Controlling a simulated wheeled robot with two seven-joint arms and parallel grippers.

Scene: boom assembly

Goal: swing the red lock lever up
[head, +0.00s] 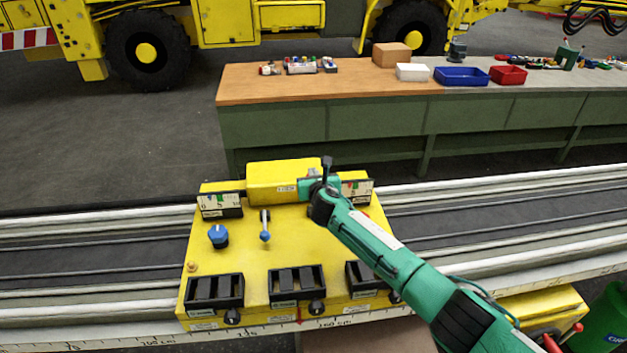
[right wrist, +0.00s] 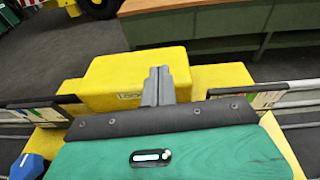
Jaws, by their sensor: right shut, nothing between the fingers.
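The yellow control console (head: 240,265) stands in front of me, with a raised yellow block (head: 275,180) at its back. My right gripper (head: 327,166) is over the back right of the console, close to this block. In the right wrist view its grey fingers (right wrist: 158,86) are closed together with nothing between them, in front of the block (right wrist: 130,75). I cannot make out the red lock lever on the console; my right arm covers part of its right side. A small lever with a blue tip (head: 265,236) shows on the panel. My left gripper is not in view.
A blue knob (head: 218,236), two gauges, and black switch blocks (head: 215,291) are on the console. A red-tipped part (head: 578,327) shows on a yellow box at the lower right. Behind the rails stands a workbench (head: 270,86) with bins. A yellow vehicle is farther back.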

